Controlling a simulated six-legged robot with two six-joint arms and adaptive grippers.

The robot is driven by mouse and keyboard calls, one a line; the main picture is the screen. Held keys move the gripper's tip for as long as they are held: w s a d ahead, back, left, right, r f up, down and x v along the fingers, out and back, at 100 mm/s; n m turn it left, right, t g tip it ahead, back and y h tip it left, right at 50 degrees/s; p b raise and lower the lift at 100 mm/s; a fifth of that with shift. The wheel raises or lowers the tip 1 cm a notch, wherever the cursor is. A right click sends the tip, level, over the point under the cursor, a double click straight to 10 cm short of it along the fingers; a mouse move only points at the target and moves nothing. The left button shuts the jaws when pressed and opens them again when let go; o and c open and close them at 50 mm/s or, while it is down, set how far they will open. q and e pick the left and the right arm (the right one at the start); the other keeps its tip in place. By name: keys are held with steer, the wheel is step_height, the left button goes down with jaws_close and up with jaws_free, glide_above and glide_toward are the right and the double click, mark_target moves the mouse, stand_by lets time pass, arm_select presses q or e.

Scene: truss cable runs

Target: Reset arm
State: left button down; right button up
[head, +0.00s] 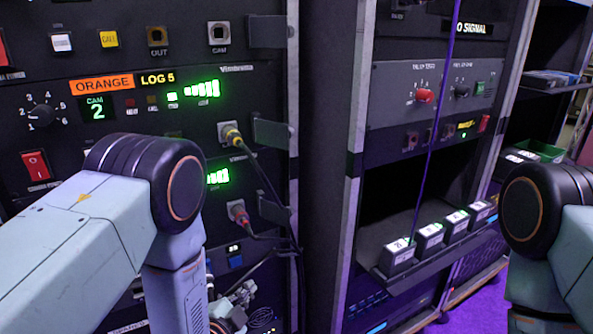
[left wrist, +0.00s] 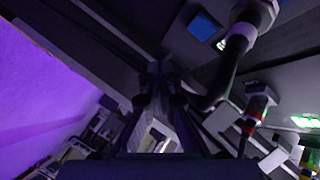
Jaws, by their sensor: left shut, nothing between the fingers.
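My left arm comes in from the left of the head view and bends down in front of the rack panel. My left gripper (head: 240,303) is low in front of the panel, partly hidden by my forearm. Its fingers are together and empty, and they also show in the left wrist view (left wrist: 160,85). My right arm shows only as a link and a dark joint at the right edge. The right gripper is out of the picture.
A yellow-ringed plug (head: 232,136) and a red-ringed plug (head: 239,213) sit in the panel, with dark cables hanging down beside my left gripper. Metal brackets (head: 275,132) stick out at the rack edge. Several labelled blocks (head: 430,235) stand on a shelf to the right.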

arm_select(q)
steer(key=s+a+f+n+g+y, duration=0.2)
steer(key=s+a+f+n+g, duration=0.2)
steer(key=s+f+n+g, duration=0.65)
steer(key=s+a+n+g, duration=0.1)
steer(key=s+g, duration=0.1)
steer(key=s, duration=1)
steer(key=s+a+f+n+g, duration=0.1)
steer(key=s+a+g, duration=0.1)
steer(key=s, duration=1.1)
steer(key=shift+s+f+n+y, duration=0.25)
steer(key=shift+f+n+y, duration=0.05)
steer(key=shift+n, duration=0.05)
steer(key=shift+w+d, duration=0.1)
